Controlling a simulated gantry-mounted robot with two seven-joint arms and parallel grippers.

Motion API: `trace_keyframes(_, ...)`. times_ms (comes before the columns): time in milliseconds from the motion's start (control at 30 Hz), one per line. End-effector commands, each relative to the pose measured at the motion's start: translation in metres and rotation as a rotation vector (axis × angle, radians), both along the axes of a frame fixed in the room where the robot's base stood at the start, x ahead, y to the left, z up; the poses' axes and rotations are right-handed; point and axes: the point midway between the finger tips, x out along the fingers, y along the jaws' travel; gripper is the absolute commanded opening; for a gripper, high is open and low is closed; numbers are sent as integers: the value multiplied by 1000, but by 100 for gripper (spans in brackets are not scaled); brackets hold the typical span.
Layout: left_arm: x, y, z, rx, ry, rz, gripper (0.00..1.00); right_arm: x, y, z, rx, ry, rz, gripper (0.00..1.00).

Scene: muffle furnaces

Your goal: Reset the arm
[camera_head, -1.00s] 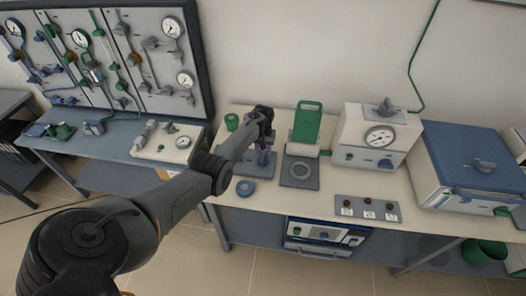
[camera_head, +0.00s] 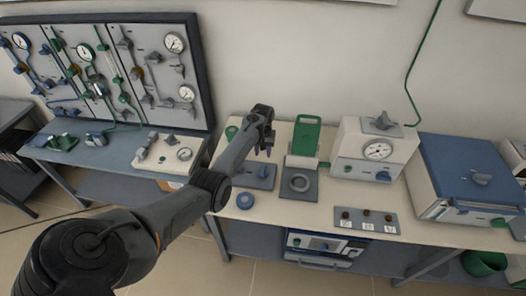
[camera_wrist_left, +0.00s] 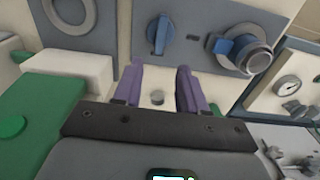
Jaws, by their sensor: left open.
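My left arm comes in from the lower left in the head view and reaches over the left part of the cream bench (camera_head: 240,228). My left gripper (camera_head: 265,150) is above the bench, near the grey-blue plate (camera_head: 262,182) and left of the green-backed device (camera_head: 306,140). In the left wrist view the two purple fingers (camera_wrist_left: 158,88) stand apart with nothing held between them. A small grey knob shows behind the gap between them. My right gripper is in neither view.
A white box with a dial (camera_head: 365,150) and a blue-lidded furnace (camera_head: 470,170) stand to the right. A gauge panel (camera_head: 110,75) stands at the left.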

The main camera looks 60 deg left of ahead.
Motion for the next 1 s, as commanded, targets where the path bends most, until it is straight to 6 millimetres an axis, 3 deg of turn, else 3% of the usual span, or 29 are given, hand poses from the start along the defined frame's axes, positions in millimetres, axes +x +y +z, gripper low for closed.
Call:
trace_keyframes(367, -4, -2, -5, 30, 6, -23, 42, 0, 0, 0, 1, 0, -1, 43)
trace_keyframes(567, -20, -23, -23, 153, 25, -146, 42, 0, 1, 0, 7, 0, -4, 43)
trace_keyframes(667, -34, -51, -35, 227, 29, -257, 42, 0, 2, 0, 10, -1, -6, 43)
trace_keyframes(767, -53, -95, -46, 284, 20, -391, 42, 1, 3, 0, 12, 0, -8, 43)
trace_keyframes(1000, -123, -230, -56, 307, -57, -711, 42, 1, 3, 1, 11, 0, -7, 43)
